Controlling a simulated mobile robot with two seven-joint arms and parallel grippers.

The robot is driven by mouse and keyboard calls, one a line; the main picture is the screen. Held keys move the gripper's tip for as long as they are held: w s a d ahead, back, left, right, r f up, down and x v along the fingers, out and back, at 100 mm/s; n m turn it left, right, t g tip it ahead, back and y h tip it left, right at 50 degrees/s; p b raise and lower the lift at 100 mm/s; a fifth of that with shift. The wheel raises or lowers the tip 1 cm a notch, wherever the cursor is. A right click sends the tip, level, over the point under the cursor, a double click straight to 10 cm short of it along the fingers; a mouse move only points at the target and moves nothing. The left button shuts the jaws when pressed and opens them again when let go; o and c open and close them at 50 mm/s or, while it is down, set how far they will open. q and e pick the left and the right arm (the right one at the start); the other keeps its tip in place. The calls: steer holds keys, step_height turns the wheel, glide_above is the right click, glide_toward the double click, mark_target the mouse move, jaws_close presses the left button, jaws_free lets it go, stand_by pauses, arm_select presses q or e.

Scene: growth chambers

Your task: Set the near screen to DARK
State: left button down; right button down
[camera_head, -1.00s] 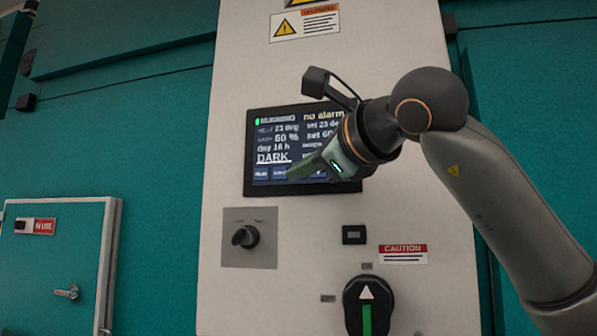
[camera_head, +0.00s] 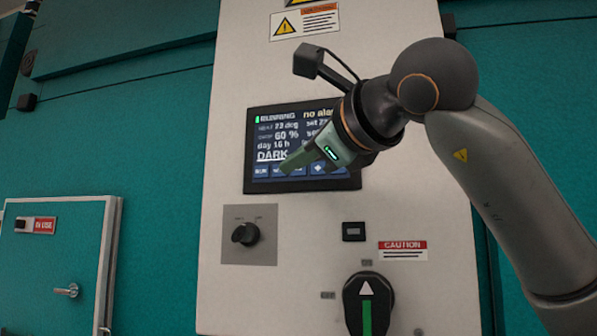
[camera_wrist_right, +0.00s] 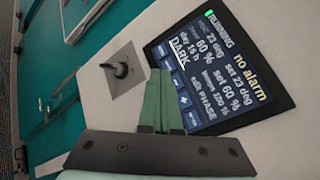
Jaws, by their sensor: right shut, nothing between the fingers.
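The near screen (camera_head: 268,140) is a dark panel on the pale cabinet front. It reads RUNNING, no alarm, 23 deg, 60 %, day 16 h and an underlined DARK, with a row of blue buttons along its bottom. In the right wrist view the screen (camera_wrist_right: 222,85) also shows "edit PHASE". My right gripper (camera_head: 284,169) is shut and empty, its green fingertips over the button row, hiding some buttons. In the wrist view its fingers (camera_wrist_right: 160,74) overlap the screen's button edge; I cannot tell whether they touch. My left gripper is not in view.
A small selector knob (camera_head: 245,234) sits below the screen on the left. A large black rotary switch (camera_head: 367,303) with a green stripe is lower right, under a small dark button (camera_head: 353,232). A teal door (camera_head: 55,270) stands at the left.

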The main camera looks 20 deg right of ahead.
steer(key=s+a, duration=0.1)
steer(key=s, duration=0.1)
steer(key=shift+s+a, duration=0.35)
steer(key=shift+a, duration=0.05)
stand_by(0.3)
